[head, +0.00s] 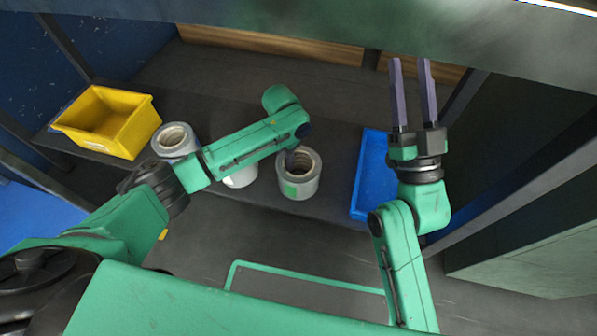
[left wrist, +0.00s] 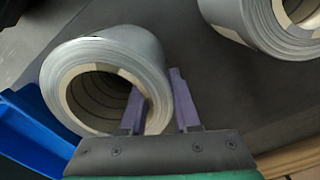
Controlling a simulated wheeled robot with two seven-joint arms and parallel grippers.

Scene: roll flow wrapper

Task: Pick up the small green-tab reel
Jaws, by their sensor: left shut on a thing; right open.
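The small reel with a green tab (head: 309,184) stands upright on the dark shelf, left of the blue tray, with its tab facing the front. In the left wrist view the grey reel (left wrist: 110,45) shows its open core; no green tab is visible there. My left gripper (left wrist: 157,84) is shut on its wall, one finger inside the core and one outside. In the head view my left arm hides most of that gripper (head: 291,156). My right gripper (head: 410,62) is open and empty, above the blue tray's far right side.
A blue tray (head: 357,200) lies right of the reel. Another reel (head: 172,138) stands by the yellow bin (head: 147,121) at left. A white reel (head: 243,178) is partly hidden under my left arm. A dark post (head: 464,97) rises at the right.

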